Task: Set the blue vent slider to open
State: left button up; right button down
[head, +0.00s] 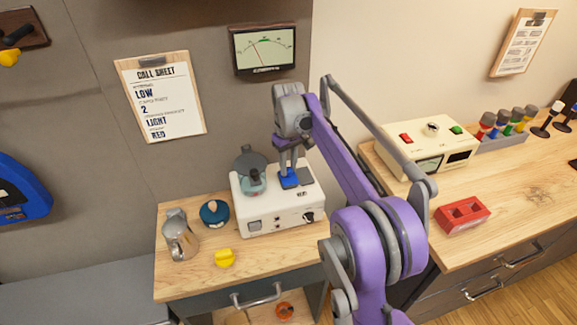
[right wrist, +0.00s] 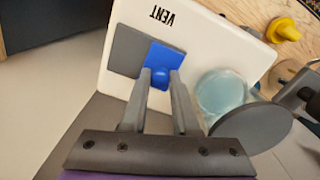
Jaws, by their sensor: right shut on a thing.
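The blue vent slider (head: 289,178) sits on top of a white device (head: 262,221) on the wooden side table. My right gripper (head: 288,166) reaches down onto the slider from above. In the right wrist view its two fingers (right wrist: 160,80) are shut around the blue knob. My left gripper is in neither view.
A glass vessel with a dark lid (head: 252,172) stands on the device, close left of the gripper. A metal jug (head: 180,238), a teal round object (head: 214,213) and a yellow piece (head: 224,258) stand left on the table. A cream box (head: 428,147) and red block (head: 462,215) stand right.

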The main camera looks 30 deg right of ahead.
aim_at(306, 174)
dwell(0.6)
jog(key=d, duration=0.2)
jog(key=s+d, duration=0.1)
jog(key=d, duration=0.2)
jog(key=shift+s+d+p, duration=0.1)
jog(key=shift+d+p, duration=0.1)
jog(key=shift+p, duration=0.2)
jog(key=shift+a, duration=0.1)
jog(key=c, duration=1.1)
grip_release()
jog(key=o, duration=0.4)
